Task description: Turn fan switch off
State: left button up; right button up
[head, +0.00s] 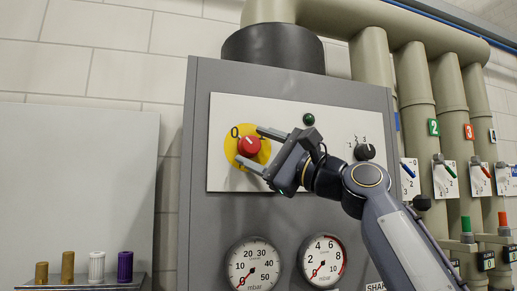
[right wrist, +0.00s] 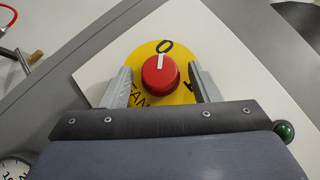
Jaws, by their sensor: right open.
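The fan switch is a red round knob (head: 249,146) on a yellow plate (head: 231,150) marked with a 0, on the white panel. In the right wrist view the knob (right wrist: 160,77) has a white line that points toward the 0 mark. My right gripper (head: 248,144) is open at the panel, with one finger on each side of the knob. In the right wrist view its fingers (right wrist: 160,80) stand apart from the knob, with gaps on both sides. My left gripper is not in view.
A green lamp (head: 309,119) and a black selector knob (head: 365,151) share the panel. Two pressure gauges (head: 253,265) (head: 322,260) sit below it. Pipes with coloured valve levers (head: 444,170) stand at the right. Several small cylinders (head: 96,266) stand on a ledge at the lower left.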

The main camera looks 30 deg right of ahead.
jog(key=shift+s+d+f+b, duration=0.2)
jog(key=shift+s+f+b, duration=0.1)
jog(key=shift+s, duration=0.05)
jog(key=b+v, duration=0.3)
jog(key=v, duration=0.3)
jog(key=shift+s, duration=0.4)
jog(key=shift+d+f, duration=0.1)
jog(key=shift+d, duration=0.05)
jog(key=w+a+f+n+g+h, duration=0.1)
jog(key=f, duration=0.4)
jog(key=a+f+n+g, duration=0.1)
jog(key=f, duration=0.3)
jog(key=w+a+f+n+g+h, duration=0.1)
jog(key=f, duration=0.4)
jog(key=shift+w+a+f+g+h, duration=0.2)
jog(key=shift+w+f+g+h, duration=0.1)
jog(key=shift+g, duration=0.1)
jog(key=s+a+f+n+g+h, duration=0.1)
jog(key=s+f, duration=0.5)
jog(key=f, duration=1)
jog(key=s+a+f+n+g+h, duration=0.1)
jog(key=s+a+f+n+g, duration=0.3)
jog(key=f, duration=1.3)
jog(key=s+a+f+n+g+h, duration=0.1)
jog(key=s+a+f+n+g, duration=0.2)
jog(key=f, duration=1.3)
jog(key=s+n+g, duration=0.3)
jog(key=s+n, duration=0.2)
jog(key=shift+h+b, duration=0.3)
jog(key=shift+b, duration=0.05)
